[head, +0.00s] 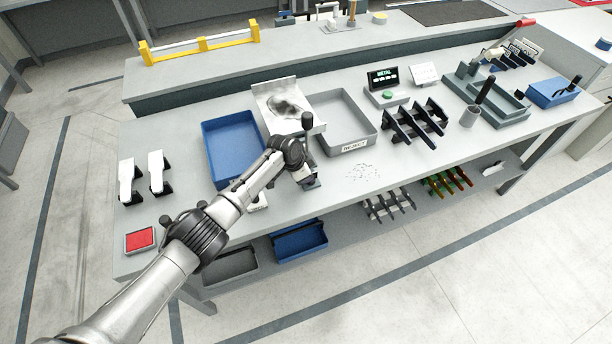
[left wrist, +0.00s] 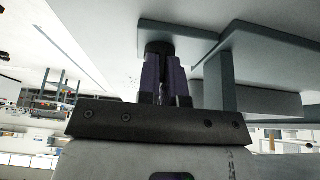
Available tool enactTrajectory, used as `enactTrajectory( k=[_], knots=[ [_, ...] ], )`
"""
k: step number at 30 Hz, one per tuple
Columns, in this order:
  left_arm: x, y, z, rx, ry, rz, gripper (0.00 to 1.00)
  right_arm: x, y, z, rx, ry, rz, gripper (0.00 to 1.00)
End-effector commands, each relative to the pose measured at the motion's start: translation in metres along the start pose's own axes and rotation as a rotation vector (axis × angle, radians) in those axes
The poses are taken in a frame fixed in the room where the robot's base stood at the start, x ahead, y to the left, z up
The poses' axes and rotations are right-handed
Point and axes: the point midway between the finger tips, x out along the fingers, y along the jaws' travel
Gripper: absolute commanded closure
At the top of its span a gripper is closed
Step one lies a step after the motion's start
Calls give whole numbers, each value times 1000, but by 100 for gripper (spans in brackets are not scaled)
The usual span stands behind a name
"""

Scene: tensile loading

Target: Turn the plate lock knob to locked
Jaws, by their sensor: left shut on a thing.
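My left arm reaches in from the left in the head view. My left gripper (head: 309,181) is low over the front of the bench, just in front of the grey reject tray. In the left wrist view the two purple-grey fingers (left wrist: 167,80) are close together and shut on a dark round knob (left wrist: 158,47). The knob sits at the end of a grey plate (left wrist: 180,31). In the head view my wrist and gripper hide the knob, so I cannot read its turn position. My right gripper is not in view.
A blue tray (head: 208,149) lies left of my gripper, and a grey reject tray (head: 359,143) lies behind right. A black rack (head: 432,112) is farther right.

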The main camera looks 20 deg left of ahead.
Motion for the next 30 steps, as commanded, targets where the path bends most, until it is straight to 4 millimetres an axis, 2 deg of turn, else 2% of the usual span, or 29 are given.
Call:
enactTrajectory(
  k=[5,6,14,23,26,30],
  knots=[
    [0,0,0,3,-1,0,100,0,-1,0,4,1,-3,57],
    [-1,0,0,3,-1,0,93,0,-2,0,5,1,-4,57],
    [0,0,0,2,-1,-1,68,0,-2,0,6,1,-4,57],
    [-3,0,0,1,0,-1,68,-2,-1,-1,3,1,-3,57],
    [-12,-1,0,1,0,-1,68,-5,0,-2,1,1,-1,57],
    [-34,-1,-1,3,1,-3,68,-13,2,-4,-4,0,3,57]
  ],
)
